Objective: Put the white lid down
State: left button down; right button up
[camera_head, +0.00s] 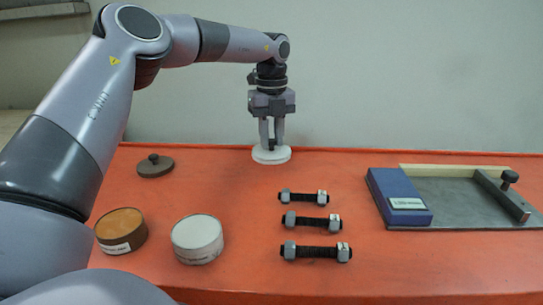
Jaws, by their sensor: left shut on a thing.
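The white lid (271,155) is a flat round disc at the back of the orange table, near the wall. My left gripper (271,143) points straight down over it and is shut on its small knob, which the fingers mostly hide. The lid lies level, at or very close to the table top; I cannot tell whether it touches. An open round tin with white contents (197,240) stands at the front left. My right gripper is not in view.
An open tin with orange-brown contents (121,230) stands left of the white one. A dark lid with a knob (155,166) lies behind them. Several bolts with nuts (312,222) lie mid-table. A blue block (398,196) sits on a grey plate (455,203) at the right.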

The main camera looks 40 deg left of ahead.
aim_at(272, 146)
pick_arm(q)
jog(key=shift+f, duration=2.3)
jog(key=shift+f, duration=0.2)
jog(key=c, duration=0.9)
grip_release()
jog(key=shift+r, duration=0.1)
notch_tip(272, 146, up, 12)
jog(key=shift+r+p, duration=0.15)
jog(key=shift+p, duration=0.3)
